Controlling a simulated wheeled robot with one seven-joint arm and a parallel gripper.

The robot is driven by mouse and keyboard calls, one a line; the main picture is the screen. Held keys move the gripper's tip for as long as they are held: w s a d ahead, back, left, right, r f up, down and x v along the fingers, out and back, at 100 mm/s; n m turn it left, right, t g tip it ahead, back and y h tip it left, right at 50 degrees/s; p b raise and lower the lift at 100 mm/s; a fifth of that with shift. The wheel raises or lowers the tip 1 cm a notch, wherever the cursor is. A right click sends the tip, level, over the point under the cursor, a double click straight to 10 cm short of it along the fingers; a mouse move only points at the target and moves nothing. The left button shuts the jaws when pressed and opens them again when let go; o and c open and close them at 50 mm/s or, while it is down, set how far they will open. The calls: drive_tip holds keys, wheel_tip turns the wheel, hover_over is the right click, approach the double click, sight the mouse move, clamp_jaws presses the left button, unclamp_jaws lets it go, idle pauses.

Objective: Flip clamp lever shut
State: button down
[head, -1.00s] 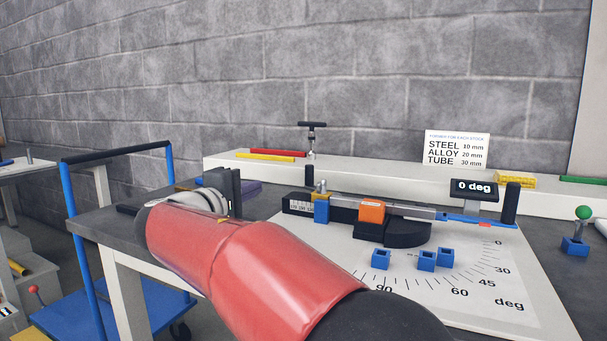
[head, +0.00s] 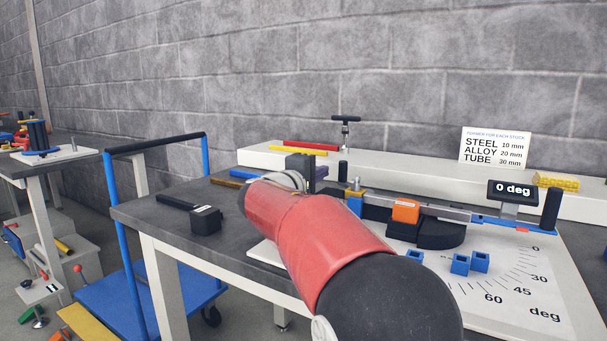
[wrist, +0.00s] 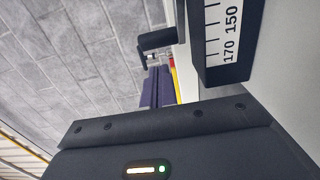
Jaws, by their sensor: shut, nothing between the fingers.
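The strip bending fixture stands on the white degree board (head: 545,290). It carries an orange block (head: 405,211) and a black round former (head: 440,236). A small post (head: 356,184) rises at the clamp end, above a blue and brass block. In the wrist view a black bar handle (wrist: 157,40) sticks out beside the black-framed ruler (wrist: 228,45); I cannot tell whether it is the clamp lever. My gripper (head: 300,164) is shut and empty, left of the clamp end, partly hidden by my red arm. Its dark body (wrist: 170,135) fills the lower wrist view.
Blue blocks (head: 460,264) sit on the board. A black T-handle (head: 346,118) stands by the white ledge (head: 390,170), which bears red and yellow rods. A black tool (head: 205,220) lies on the bench's left part. A blue cart (head: 150,292) stands at its left.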

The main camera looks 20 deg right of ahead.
drive_tip(key=shift+s+d, duration=0.25)
drive_tip(key=shift+d, duration=0.8)
drive_tip(key=shift+w+d+f+b, duration=0.25)
drive_tip(key=shift+d+b, duration=0.1)
drive_tip(key=shift+b, duration=0.25)
drive_tip(key=shift+w+d+r, duration=0.1)
drive_tip(key=shift+d+r, duration=0.05)
drive_tip(key=shift+r, duration=0.1)
